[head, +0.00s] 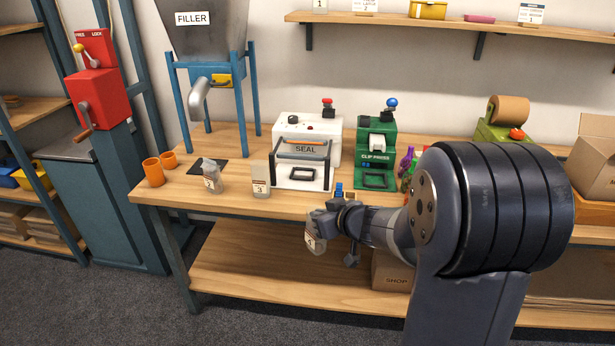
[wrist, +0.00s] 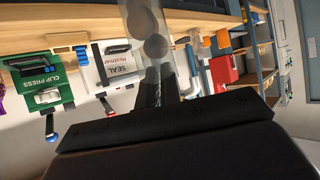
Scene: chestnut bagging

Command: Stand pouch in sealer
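The white sealer (head: 308,172), marked SEAL, stands on the bench with a red knob on top. It also shows in the wrist view (wrist: 108,82), where the picture is upside down. My gripper (head: 322,222) is in front of the bench's front edge, below and in front of the sealer. It is shut on a clear, labelled pouch (head: 314,242), which hangs beside the fingers. In the wrist view the pouch (wrist: 146,28) shows round brown contents between or beyond my dark fingers (wrist: 160,90). Its lower end is cut off by the frame there.
A green clip press (head: 375,152) stands to the right. A small blue item (head: 338,189) sits at the bench's front edge (head: 230,212). Two orange cups (head: 153,172) stand at left.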

